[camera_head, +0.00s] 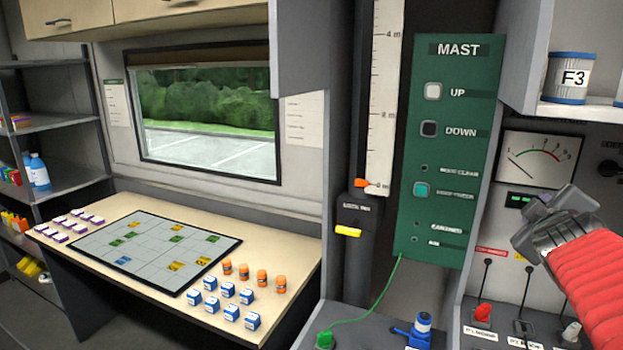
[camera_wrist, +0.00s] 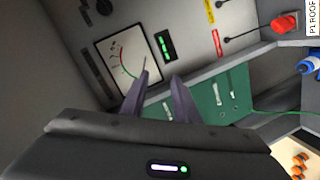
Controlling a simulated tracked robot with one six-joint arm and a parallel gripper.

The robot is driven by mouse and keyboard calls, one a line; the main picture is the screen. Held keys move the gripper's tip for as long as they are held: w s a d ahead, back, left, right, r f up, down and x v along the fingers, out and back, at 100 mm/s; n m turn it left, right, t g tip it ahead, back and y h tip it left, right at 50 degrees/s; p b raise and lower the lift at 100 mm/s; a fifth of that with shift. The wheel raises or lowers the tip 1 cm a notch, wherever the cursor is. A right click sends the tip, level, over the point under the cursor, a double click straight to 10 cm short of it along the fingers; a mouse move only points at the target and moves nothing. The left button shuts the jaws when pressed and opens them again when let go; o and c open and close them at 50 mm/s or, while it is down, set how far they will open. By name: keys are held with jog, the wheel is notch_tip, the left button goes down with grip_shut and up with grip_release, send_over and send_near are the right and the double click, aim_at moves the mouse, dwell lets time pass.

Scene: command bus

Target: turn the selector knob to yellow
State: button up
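A dark round knob (camera_head: 609,168) sits on the grey panel right of the meter, at the right edge of the head view. It also shows at the top of the wrist view (camera_wrist: 105,7). Its label is cut off, so I cannot tell whether it is the selector knob or where it points. My gripper (camera_head: 545,208) is in front of the panel, below the meter and left of the knob, touching nothing that I can see. In the wrist view its two fingers (camera_wrist: 162,77) stand apart with nothing between them. My gripper and red-sleeved arm hide part of the panel.
The meter (camera_head: 540,158) and green display (camera_head: 521,198) are behind my gripper. The green MAST panel (camera_head: 431,240) stands left. A shelf with an F3 can (camera_head: 567,78) overhangs the meter.

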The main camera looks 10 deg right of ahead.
jog(key=s+a+f+m+g+y, duration=0.1)
jog(key=s+a+f, duration=0.4)
jog(key=a, duration=0.6)
jog(key=s+a+f+m+g+y, duration=0.2)
jog(key=s+a+f+y, duration=0.3)
jog(key=a+f, duration=0.4)
jog(key=s+a+f+m+g+y, duration=0.1)
jog(key=s+a+f+g+y, duration=0.2)
jog(key=a, duration=1.1)
jog(key=s+f, duration=0.3)
jog(key=f, duration=0.1)
jog(key=shift+s+a+f+m+g, duration=0.15)
jog(key=shift+s+a+m+g, duration=0.1)
jog(key=shift+m+g, duration=0.15)
